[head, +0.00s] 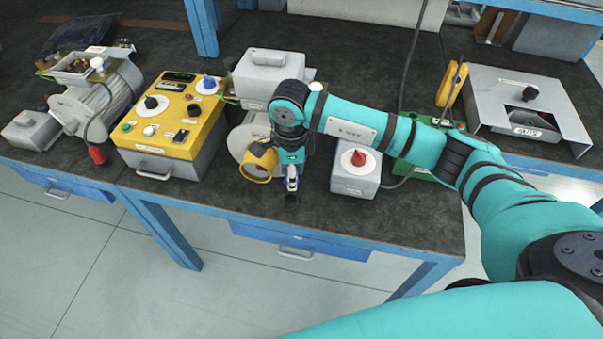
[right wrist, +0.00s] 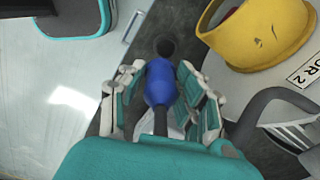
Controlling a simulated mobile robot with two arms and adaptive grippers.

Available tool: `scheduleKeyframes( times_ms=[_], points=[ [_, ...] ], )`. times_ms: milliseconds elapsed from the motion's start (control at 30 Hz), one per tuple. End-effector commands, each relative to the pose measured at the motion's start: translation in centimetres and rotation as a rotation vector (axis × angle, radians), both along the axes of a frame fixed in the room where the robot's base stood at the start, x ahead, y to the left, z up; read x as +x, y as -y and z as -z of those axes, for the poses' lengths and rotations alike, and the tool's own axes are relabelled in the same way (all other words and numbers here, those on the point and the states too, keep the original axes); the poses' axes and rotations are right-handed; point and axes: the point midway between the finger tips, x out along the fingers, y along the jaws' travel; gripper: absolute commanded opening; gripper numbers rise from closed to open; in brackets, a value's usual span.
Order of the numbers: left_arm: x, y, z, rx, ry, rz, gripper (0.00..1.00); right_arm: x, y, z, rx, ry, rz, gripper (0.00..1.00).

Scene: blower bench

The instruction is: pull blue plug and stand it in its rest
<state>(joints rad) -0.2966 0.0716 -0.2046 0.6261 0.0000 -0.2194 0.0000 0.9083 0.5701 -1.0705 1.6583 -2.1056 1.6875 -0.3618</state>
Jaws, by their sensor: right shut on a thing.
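The blue plug (right wrist: 160,84) is between the fingers of my right gripper (right wrist: 162,92) in the right wrist view, with its dark cable running back toward the camera. My right gripper is shut on it. A dark round piece (right wrist: 166,48) shows just past the plug's far end; I cannot tell whether they touch. In the head view my right gripper (head: 291,184) points down near the bench's front edge, just above a small dark round piece (head: 291,200). The plug is mostly hidden there. My left gripper is not in view.
A yellow ring-shaped part (head: 262,160) is close on the gripper's left, by the motor. It also shows in the right wrist view (right wrist: 262,38). A grey box with a red knob (head: 356,170) stands to the right. A yellow control box (head: 172,122) stands further left.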

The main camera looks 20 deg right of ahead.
Motion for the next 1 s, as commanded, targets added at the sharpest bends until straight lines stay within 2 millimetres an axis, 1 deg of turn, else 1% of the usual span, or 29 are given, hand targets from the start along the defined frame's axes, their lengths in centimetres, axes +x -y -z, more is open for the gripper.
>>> scheduleKeyframes(
  times_ms=[33, 100, 200, 300, 633, 800, 1000],
  points=[
    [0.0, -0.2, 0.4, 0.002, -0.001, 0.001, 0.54, 0.3, -0.1, 1.0, -0.002, -0.005, 0.076, 0.0],
    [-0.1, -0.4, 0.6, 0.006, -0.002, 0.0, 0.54, 0.7, -0.2, 1.8, -0.008, -0.008, 0.169, 0.0],
    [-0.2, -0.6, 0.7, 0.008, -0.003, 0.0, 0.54, 1.1, -0.3, 2.5, -0.011, -0.008, 0.256, 0.0],
    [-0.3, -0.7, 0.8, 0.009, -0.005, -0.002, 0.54, 1.2, -0.3, 2.8, -0.013, -0.008, 0.294, 0.0],
    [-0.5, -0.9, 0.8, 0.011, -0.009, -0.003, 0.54, 1.2, -0.3, 2.8, -0.013, -0.009, 0.298, 0.0],
    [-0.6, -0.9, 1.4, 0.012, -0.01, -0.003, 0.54, 1.2, -0.3, 3.0, -0.015, -0.008, 0.295, 0.0],
    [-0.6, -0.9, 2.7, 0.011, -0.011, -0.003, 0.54, 1.2, -0.3, 4.4, -0.015, -0.009, 0.295, 0.0]
  ],
)
